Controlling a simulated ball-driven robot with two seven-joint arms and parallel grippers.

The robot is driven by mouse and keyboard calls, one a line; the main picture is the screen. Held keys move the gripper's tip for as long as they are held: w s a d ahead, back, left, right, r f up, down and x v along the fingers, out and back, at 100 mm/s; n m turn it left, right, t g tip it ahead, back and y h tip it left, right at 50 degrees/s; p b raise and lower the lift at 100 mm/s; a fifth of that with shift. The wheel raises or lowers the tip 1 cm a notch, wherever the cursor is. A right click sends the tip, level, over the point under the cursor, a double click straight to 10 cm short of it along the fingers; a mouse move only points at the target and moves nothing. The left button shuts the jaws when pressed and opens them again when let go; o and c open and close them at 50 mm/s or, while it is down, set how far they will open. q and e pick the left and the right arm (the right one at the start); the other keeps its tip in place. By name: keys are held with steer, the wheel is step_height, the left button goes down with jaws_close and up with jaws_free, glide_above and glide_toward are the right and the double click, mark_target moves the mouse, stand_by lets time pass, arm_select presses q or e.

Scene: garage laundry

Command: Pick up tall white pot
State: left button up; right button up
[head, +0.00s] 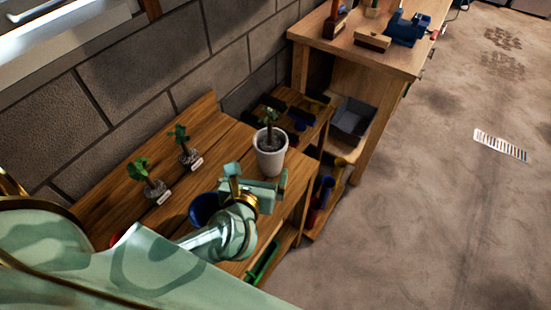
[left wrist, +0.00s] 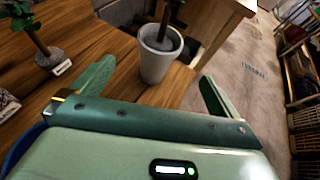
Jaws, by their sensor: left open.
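The tall white pot (head: 270,160) stands upright on the wooden bench near its right end, with dark soil and a small green plant in it. My left gripper (head: 258,184) is just in front of the pot in the head view. In the left wrist view the white pot (left wrist: 158,58) stands ahead, between the two spread green fingers (left wrist: 155,92), nearer the left one. The left gripper is open and empty. I see no clear contact with the pot. My right gripper is in neither view.
Two small plants with white labels (head: 150,188) (head: 188,154) stand left on the bench. A dark blue pot (head: 203,209) is partly hidden behind my left arm. A workbench (head: 360,48) with a blue vise (head: 407,28) stands at the back right. The floor on the right is clear.

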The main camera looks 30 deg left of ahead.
mark_target(270, 143)
arm_select(q)
steer(key=b+x, duration=0.1)
steer(key=x, duration=0.9)
steer(key=shift+w+a, duration=0.1)
steer(key=shift+w, duration=0.3)
steer(key=b+x, duration=0.1)
steer(key=x, duration=0.4)
steer(key=shift+f, duration=0.1)
steer(key=c, duration=1.3)
steer(key=shift+c, duration=0.2)
